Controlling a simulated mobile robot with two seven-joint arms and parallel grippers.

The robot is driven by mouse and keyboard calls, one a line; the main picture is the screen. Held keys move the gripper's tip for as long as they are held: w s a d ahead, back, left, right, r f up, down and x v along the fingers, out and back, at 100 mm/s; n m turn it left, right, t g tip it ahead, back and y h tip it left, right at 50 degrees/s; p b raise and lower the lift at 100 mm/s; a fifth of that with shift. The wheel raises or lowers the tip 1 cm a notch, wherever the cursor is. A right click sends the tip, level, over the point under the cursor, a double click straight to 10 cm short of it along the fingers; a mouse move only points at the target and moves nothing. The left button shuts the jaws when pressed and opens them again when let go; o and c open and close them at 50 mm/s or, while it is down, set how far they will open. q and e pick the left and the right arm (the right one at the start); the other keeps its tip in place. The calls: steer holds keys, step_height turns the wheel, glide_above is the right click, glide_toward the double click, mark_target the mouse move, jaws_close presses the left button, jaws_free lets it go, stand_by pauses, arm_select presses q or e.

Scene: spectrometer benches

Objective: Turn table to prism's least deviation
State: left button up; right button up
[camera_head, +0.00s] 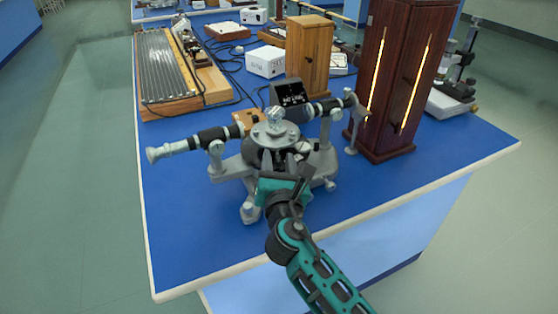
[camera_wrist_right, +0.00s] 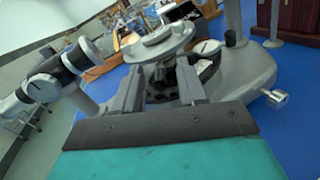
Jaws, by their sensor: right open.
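The spectrometer stands on the blue bench top. Its round grey prism table (camera_head: 275,134) is at the centre, and it also shows in the right wrist view (camera_wrist_right: 160,44). A small clear prism (camera_head: 275,115) sits upright on the table. The telescope (camera_head: 195,142) points out to the left; its tube is at the left of the right wrist view (camera_wrist_right: 52,82). The collimator (camera_head: 322,107) points right toward the lamp housing. My right gripper (camera_head: 285,160) is at the near side of the spectrometer, its fingers (camera_wrist_right: 160,85) open and pointing at the column under the table. My left gripper is not visible.
A tall dark wooden lamp housing (camera_head: 397,75) with glowing slits stands right of the spectrometer. Behind are a wooden box (camera_head: 308,57), a white box (camera_head: 265,61) and a ribbed board (camera_head: 165,72) with cables. The front left bench top is clear.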

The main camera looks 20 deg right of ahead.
jaws_close()
stand_by(0.6)
